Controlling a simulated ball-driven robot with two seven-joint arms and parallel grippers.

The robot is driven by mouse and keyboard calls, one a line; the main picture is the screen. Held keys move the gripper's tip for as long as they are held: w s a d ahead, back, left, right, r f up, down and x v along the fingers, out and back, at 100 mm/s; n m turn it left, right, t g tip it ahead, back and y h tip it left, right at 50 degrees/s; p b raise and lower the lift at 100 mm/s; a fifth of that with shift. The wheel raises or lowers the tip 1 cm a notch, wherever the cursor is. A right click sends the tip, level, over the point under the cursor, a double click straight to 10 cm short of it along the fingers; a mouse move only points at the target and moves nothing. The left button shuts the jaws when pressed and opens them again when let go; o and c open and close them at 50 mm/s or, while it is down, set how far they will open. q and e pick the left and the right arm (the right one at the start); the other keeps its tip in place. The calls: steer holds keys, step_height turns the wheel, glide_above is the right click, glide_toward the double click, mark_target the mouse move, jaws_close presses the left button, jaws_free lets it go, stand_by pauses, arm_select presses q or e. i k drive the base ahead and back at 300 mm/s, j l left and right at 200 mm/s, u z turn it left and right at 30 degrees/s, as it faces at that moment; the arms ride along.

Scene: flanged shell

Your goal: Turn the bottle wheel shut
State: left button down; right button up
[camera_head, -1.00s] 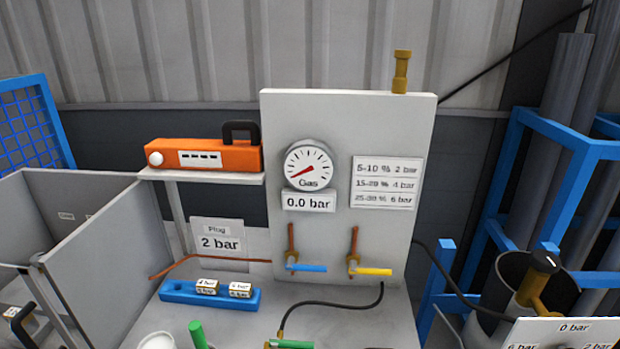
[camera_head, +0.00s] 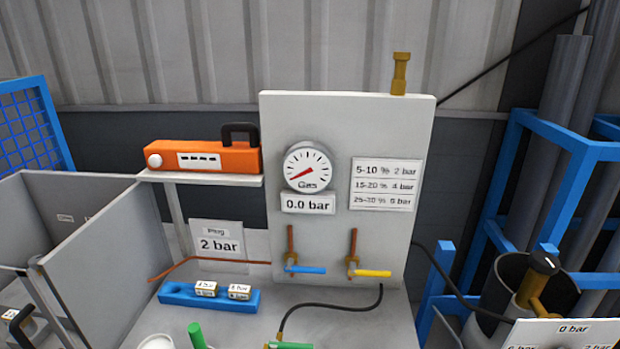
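No part that is clearly the bottle wheel can be made out. Neither gripper is in view.
Blue-handled (camera_head: 305,270) and yellow-handled (camera_head: 372,273) valves sit low on the panel. A black hose (camera_head: 330,304) crosses the bench. A blue rack (camera_head: 178,294) holds small labelled blocks. An orange device (camera_head: 205,158) lies on a shelf. A blue frame (camera_head: 510,160) with grey cylinders stands right.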

mark_target(544, 262)
steer(key=z, duration=1.25)
steer(key=i+l, duration=0.15)
steer(key=l, duration=0.3)
steer(key=i+l+u, duration=0.1)
steer(key=l, duration=0.35)
steer(key=i+l, duration=0.15)
steer(key=l, duration=0.3)
